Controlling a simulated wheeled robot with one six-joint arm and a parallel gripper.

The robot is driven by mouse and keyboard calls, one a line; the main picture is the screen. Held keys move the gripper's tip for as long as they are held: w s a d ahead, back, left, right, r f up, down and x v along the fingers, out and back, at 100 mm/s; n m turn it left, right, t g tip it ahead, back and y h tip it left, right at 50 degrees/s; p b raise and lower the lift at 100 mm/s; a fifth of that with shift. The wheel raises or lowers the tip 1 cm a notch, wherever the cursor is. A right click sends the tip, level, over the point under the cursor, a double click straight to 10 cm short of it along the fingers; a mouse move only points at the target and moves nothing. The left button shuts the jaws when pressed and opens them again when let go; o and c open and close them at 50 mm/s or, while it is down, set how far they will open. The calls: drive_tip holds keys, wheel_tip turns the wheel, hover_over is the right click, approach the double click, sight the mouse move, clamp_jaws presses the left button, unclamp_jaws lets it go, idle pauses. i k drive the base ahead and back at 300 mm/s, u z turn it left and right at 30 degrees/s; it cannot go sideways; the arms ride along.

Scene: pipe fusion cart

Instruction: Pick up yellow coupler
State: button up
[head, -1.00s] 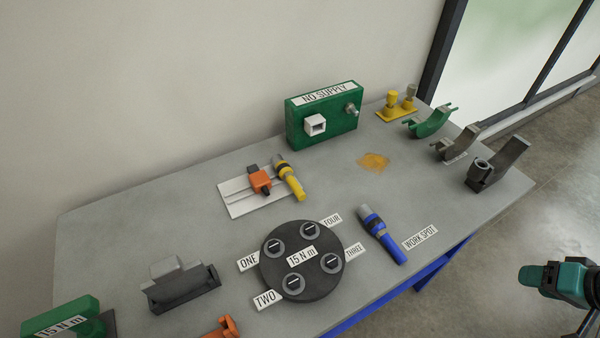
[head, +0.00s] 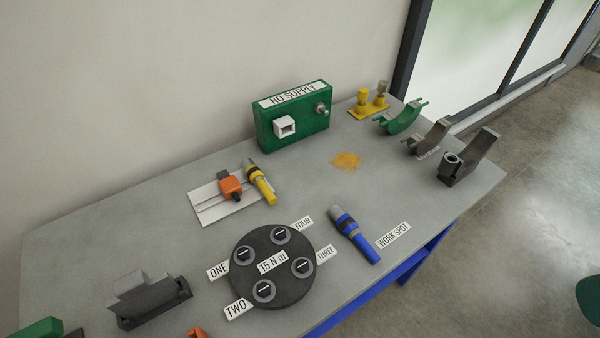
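A yellow tool-like cylinder (head: 263,187) with a dark band and grey end lies beside the orange clamp (head: 230,185) on a pale plate at the middle left of the table. A yellow stand (head: 369,111) at the back right bears a short yellow upright piece (head: 363,97) and a grey-topped one (head: 382,90). I cannot tell for sure which of these yellow things is the coupler. My gripper is not in view. Nothing covers these yellow things.
The grey table (head: 110,235) also bears a green NO SUPPLY box (head: 290,115), a dark round disc (head: 270,268), a blue cylinder (head: 354,233) and curved holders (head: 403,118). An orange patch (head: 345,161) marks the tabletop. Floor (head: 500,250) to the right is mostly clear.

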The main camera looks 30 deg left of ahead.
sight(254, 174)
drive_tip(key=z, duration=0.5)
drive_tip(key=i, duration=1.6)
drive_tip(key=u, duration=3.85)
